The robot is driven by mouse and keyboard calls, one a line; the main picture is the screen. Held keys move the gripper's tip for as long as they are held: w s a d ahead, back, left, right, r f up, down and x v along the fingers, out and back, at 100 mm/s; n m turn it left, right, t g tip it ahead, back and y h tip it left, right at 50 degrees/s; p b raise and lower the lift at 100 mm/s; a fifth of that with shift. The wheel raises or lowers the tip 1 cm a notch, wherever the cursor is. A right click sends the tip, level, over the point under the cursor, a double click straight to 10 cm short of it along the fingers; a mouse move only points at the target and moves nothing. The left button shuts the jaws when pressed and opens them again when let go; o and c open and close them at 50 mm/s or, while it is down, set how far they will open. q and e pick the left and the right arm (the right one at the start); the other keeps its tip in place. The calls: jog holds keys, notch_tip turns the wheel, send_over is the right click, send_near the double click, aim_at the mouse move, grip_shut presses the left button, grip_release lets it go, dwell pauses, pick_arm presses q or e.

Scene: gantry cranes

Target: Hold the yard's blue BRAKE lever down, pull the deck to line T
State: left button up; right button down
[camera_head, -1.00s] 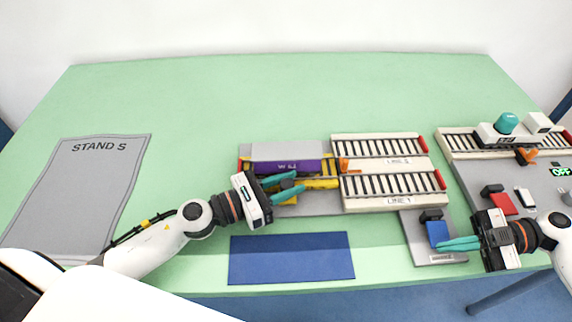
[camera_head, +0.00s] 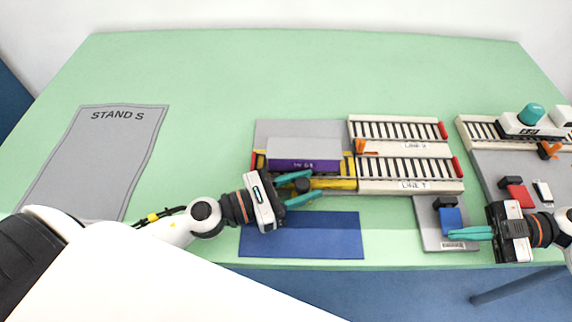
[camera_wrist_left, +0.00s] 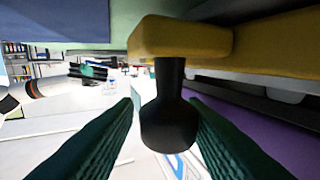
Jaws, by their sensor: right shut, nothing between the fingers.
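The deck (camera_head: 344,184) is a yellow carriage carrying a purple container (camera_head: 305,164). It stands left of the rail lines, about level with the near line (camera_head: 418,185), whose label seems to read LINE T. A black knob (camera_head: 303,184) sticks out from the deck's near side. My left gripper (camera_head: 312,184) has its fingers spread on either side of this knob. In the left wrist view the knob (camera_wrist_left: 168,120) hangs between the two fingers, with no clear grip. The blue BRAKE lever (camera_head: 450,219) is on a grey plate. My right gripper (camera_head: 453,234) is shut and empty, its tips at the lever's near edge.
The far line (camera_head: 405,149) has an orange stop at its left end. A red lever (camera_head: 519,196) and a white switch are right of the brake plate. A blue mat (camera_head: 300,245) lies in front. The grey STAND S mat (camera_head: 100,160) is at left, clear.

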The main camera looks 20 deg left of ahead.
pick_arm(q)
jog(key=v, duration=1.2)
jog(key=shift+r, duration=0.1)
